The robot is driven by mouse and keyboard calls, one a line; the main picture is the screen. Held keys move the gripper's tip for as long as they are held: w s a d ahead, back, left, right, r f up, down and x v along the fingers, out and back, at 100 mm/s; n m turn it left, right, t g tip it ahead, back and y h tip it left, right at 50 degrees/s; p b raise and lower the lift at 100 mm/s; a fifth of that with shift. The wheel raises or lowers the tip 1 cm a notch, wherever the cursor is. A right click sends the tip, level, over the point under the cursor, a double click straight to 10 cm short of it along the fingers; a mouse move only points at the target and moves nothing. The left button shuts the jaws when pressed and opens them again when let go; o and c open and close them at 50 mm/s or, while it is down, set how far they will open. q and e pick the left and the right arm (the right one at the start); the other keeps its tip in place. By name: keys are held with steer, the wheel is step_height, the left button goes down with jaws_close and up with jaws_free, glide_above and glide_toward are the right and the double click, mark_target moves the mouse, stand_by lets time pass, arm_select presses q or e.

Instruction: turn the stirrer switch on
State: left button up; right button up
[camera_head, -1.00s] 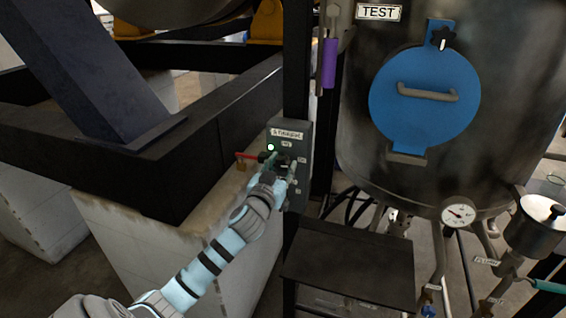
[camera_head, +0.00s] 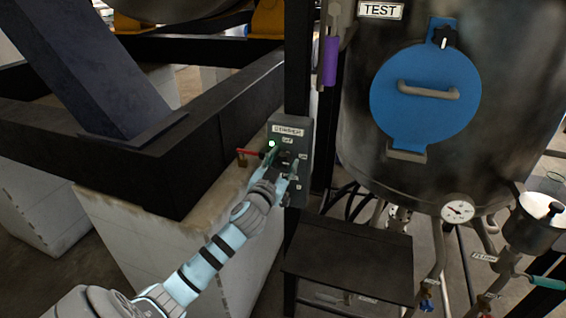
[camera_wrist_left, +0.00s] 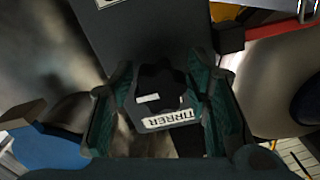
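The stirrer switch box is a grey box (camera_head: 305,138) on a dark post, with a label reading like "STIRRER" and a lit green lamp (camera_head: 272,143) at its upper left. My left gripper (camera_head: 281,168) is at the front of the box, its fingers partly covering the lower controls. In the left wrist view a black knob (camera_wrist_left: 160,80) with a white mark sits between the two teal fingers, with gaps beside it. A label (camera_wrist_left: 170,119), partly cut off, is below the knob there. The left gripper is open around the knob. My right gripper is not in view.
A red-handled valve (camera_head: 247,153) is just left of the box. A dark steel frame (camera_head: 215,125) and pale block wall (camera_head: 205,235) flank the arm. A black table (camera_head: 350,262) stands below right. A tank with a blue hatch (camera_head: 425,95) is at right.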

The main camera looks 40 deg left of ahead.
arm_select(q)
steer(key=shift+o, duration=0.6)
steer(key=shift+s+d, duration=0.1)
steer(key=shift+s, duration=0.2)
steer(key=v, duration=1.1)
steer(key=shift+s, duration=0.15)
